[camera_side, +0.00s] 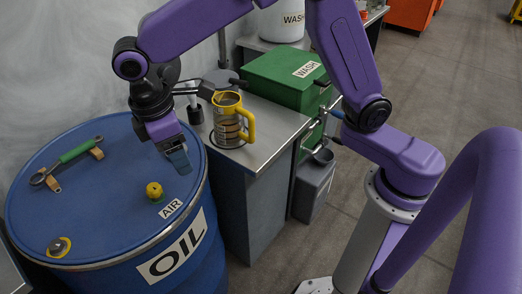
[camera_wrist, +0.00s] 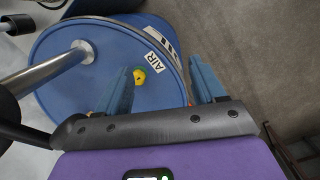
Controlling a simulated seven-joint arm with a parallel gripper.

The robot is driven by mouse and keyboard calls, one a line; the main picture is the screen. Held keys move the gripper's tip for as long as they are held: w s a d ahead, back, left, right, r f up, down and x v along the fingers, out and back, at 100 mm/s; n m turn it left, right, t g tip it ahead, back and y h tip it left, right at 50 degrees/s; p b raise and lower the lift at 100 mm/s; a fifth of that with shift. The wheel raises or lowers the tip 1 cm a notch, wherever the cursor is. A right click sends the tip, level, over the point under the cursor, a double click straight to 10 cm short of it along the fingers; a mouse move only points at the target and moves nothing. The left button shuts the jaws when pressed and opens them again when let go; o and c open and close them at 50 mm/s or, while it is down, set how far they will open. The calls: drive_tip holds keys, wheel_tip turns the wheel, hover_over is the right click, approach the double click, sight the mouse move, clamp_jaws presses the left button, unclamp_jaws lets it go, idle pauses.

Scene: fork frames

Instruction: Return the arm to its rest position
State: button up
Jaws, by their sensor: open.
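My gripper (camera_side: 178,160) hangs from the purple arm above the right part of the blue oil drum's lid (camera_side: 100,205), fingers pointing down. It looks apart from the lid. In the wrist view my gripper (camera_wrist: 161,66) shows two blue-grey fingers spread apart with nothing held between them. The drum (camera_wrist: 110,30) lies beyond them. A yellow plug (camera_side: 154,191) stands on the lid by the AIR label, a little below the fingers in the side view. In the wrist view the plug (camera_wrist: 139,77) shows just beside the left finger.
A green-handled wrench (camera_side: 75,153) rests on brackets on the lid, and a yellow-ringed cap (camera_side: 59,247) sits near its front edge. Open floor lies to the right.

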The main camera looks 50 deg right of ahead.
drive_tip(key=s+d+y, duration=0.2)
drive_tip(key=s+d, duration=1.9)
drive_tip(key=s, duration=0.1)
drive_tip(key=shift+f, duration=0.35)
drive_tip(key=shift+w, duration=0.1)
